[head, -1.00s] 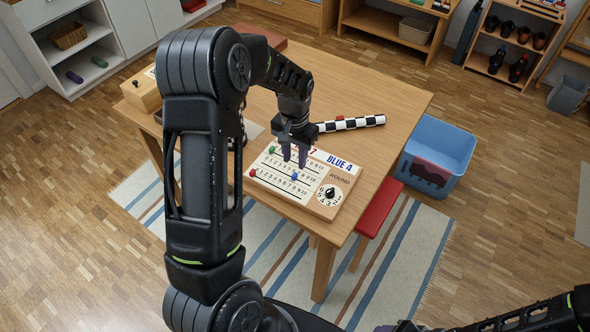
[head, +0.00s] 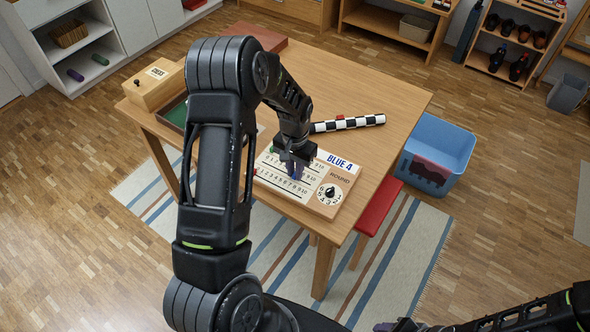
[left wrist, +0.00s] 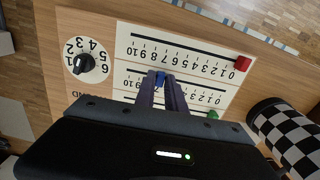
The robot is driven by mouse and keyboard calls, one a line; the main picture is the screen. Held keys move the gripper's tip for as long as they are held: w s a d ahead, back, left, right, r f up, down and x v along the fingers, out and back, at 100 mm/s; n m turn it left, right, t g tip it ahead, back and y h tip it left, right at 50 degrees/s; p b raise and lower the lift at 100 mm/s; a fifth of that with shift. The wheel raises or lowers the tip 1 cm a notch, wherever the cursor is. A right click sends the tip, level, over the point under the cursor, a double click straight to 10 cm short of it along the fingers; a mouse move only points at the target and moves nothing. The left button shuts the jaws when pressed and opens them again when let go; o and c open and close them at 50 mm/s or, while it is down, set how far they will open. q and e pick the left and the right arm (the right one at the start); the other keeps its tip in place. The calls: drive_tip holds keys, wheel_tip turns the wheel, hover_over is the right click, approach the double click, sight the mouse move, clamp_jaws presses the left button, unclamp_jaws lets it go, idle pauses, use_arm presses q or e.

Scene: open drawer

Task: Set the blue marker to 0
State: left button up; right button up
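The wooden scoreboard (head: 322,205) lies on the table with numbered rows, a "BLUE 4" label and a round dial. The blue marker (left wrist: 160,79) sits on the middle row, well away from the 0 end; its exact number is hidden. My left gripper (head: 291,168) reaches down over the board. In the left wrist view its two fingers (left wrist: 160,88) stand close on either side of the blue marker and look shut on it. The red marker (left wrist: 243,63) is at the 0 end of its row. The green marker (left wrist: 212,115) is on another row. Only a bit of my right gripper (head: 388,326) shows.
A black-and-white checkered cylinder (head: 347,124) lies behind the board. A wooden box (head: 153,88) and a green-lined tray (head: 174,115) are at the table's left. A blue bin (head: 437,145) and a red bench (head: 379,207) stand right of the table.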

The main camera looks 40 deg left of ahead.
sight(262, 162)
use_arm(q)
clamp_jaws()
idle(0.7)
idle(0.3)
drive_tip(key=a+b, duration=0.1)
drive_tip(key=a, duration=0.2)
drive_tip(key=a+b, duration=0.2)
drive_tip(key=a, duration=0.2)
drive_tip(key=s+a+b, duration=0.1)
drive_tip(key=a, duration=0.3)
drive_tip(key=shift+a+f, duration=0.1)
drive_tip(key=shift+a, duration=0.2)
drive_tip(key=shift+o, duration=2.3)
unclamp_jaws()
